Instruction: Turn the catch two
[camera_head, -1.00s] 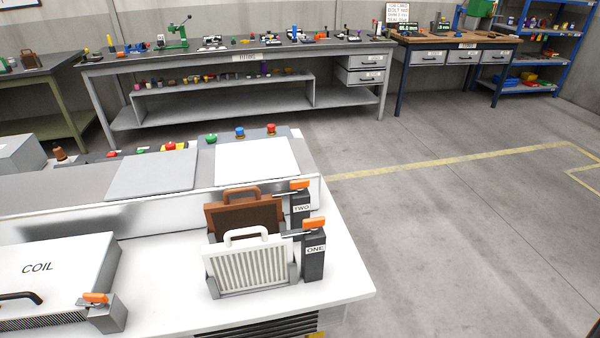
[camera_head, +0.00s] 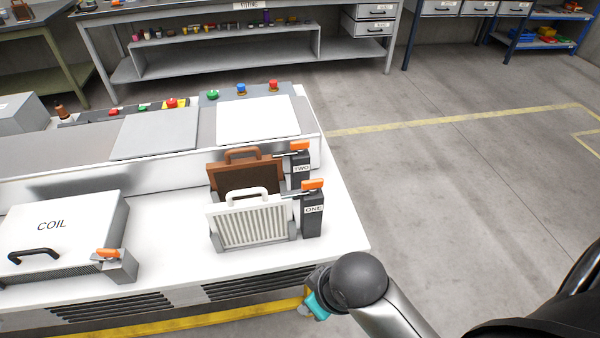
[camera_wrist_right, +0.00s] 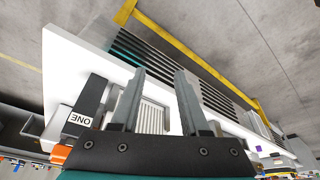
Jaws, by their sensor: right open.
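Catch two is an orange handle (camera_head: 299,146) on a dark post (camera_head: 301,170) labelled TWO. Its thin bar reaches left over the top of the brown-framed filter (camera_head: 225,172). In front, catch one (camera_head: 313,185) reaches over the white filter (camera_head: 250,222) in the same way. My right gripper (camera_wrist_right: 158,75) is open and empty in the right wrist view, with post ONE (camera_wrist_right: 88,104) to the left of its fingers. In the head view, its arm is low by the bench's front right corner, apart from catch two; its fingers cannot be made out there. My left gripper is out of view.
A box marked COIL (camera_head: 60,225) with its own orange catch (camera_head: 108,253) sits at the left of the white bench top (camera_head: 165,240). A raised panel with coloured buttons (camera_head: 240,88) runs behind. The floor to the right is clear.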

